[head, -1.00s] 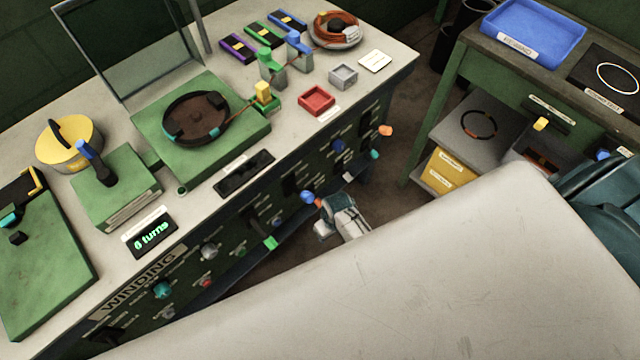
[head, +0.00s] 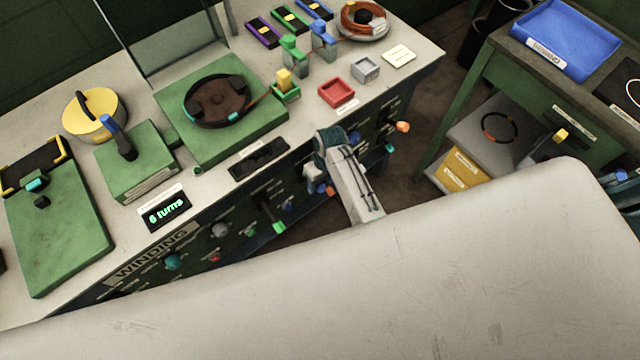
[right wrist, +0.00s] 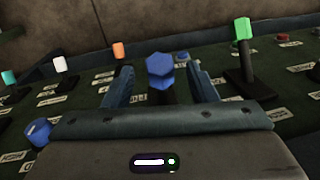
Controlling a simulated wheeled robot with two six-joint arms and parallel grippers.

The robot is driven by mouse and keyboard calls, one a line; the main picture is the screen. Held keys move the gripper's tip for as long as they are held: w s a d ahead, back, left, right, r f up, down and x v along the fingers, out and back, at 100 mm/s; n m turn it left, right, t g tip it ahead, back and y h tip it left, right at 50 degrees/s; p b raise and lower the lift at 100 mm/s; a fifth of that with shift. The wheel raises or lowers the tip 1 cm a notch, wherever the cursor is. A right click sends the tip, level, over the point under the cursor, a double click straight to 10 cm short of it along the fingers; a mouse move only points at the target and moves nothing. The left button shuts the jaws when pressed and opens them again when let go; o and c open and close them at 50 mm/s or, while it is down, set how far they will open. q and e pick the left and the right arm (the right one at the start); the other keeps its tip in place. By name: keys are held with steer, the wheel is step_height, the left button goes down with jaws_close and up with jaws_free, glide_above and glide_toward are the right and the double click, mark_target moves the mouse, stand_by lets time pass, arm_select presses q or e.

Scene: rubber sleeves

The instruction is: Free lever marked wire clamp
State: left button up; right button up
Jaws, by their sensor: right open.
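A lever with a blue knob (right wrist: 160,70) stands between the two fingers of my right gripper (right wrist: 161,86) in the right wrist view. The fingers are open, one on each side of the knob, and I see a gap on both sides. In the head view a blue knob (head: 322,189) shows low on the bench's front panel, beside my right arm; the gripper's fingertips are largely hidden there. A green-knobbed lever (right wrist: 243,30) stands to the right in the wrist view. I cannot read which label says wire clamp. My left gripper is not in view.
More knobs crowd the panel: an orange one (right wrist: 118,50), a white one (right wrist: 60,64) and another blue one (right wrist: 38,131). The bench top holds a green winder base (head: 270,125) and a red tray (head: 336,93). A green side table (head: 480,70) stands right.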

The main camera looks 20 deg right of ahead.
steer(key=shift+a+f, duration=0.2)
steer(key=shift+f, duration=1.2)
steer(key=shift+c, duration=0.2)
jaws_close()
steer(key=shift+f, duration=0.15)
